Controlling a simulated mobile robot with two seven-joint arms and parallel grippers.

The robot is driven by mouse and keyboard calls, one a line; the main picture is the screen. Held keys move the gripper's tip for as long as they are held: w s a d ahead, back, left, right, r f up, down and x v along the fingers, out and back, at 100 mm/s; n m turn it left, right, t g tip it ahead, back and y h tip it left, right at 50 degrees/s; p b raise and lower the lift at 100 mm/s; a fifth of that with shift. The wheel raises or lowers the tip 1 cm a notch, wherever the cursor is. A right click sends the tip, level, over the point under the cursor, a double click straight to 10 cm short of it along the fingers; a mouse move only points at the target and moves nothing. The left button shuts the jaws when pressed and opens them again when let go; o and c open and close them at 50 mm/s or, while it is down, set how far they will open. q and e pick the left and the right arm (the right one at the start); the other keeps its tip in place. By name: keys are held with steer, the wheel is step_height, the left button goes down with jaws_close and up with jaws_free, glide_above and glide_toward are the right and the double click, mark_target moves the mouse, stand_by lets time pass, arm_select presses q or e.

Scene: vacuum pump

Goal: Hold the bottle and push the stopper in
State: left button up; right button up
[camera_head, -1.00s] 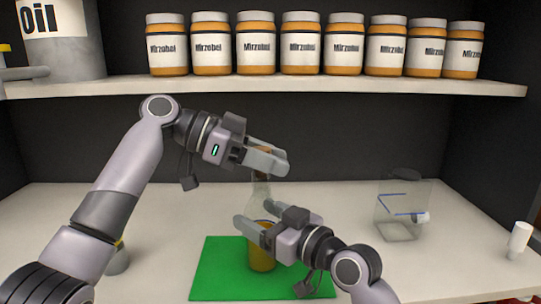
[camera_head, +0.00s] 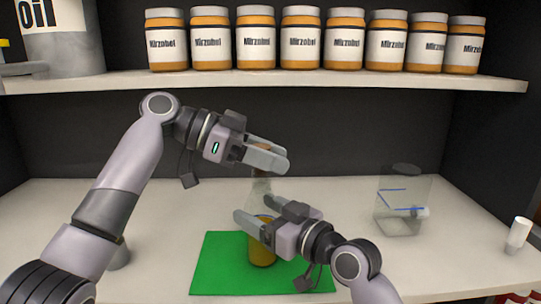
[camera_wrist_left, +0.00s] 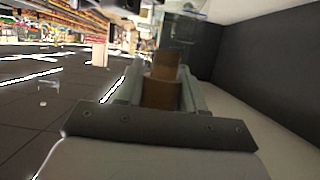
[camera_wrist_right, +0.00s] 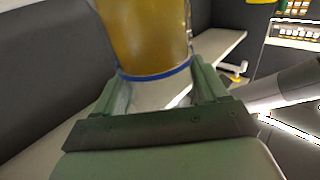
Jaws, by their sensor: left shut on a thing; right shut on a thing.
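The clear bottle (camera_head: 262,256) with yellow-orange liquid stands upright at the green mat. My right gripper (camera_head: 251,222) is shut on the bottle around its upper body. The bottle, with its blue band, also fills the upper middle of the right wrist view (camera_wrist_right: 146,38). The brown stopper (camera_wrist_left: 162,92) is between the fingers in the left wrist view. My left gripper (camera_head: 280,156) is shut on the stopper, right above the bottle's clear neck (camera_head: 261,187). The fingers hide most of the stopper in the head view. I cannot tell how the stopper meets the bottle mouth.
A green mat (camera_head: 215,268) lies on the white counter (camera_head: 345,215). A clear container (camera_head: 403,205) with blue lines stands at the right, with a small white item (camera_head: 518,235) farther right. Above is a shelf (camera_head: 330,81) with several jars and an oil container (camera_head: 62,40).

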arm_select(q)
steer(key=shift+f, duration=0.65)
steer(key=o, duration=1.1)
steer(key=v, duration=1.2)
arm_select(e)
steer(key=o, duration=1.3)
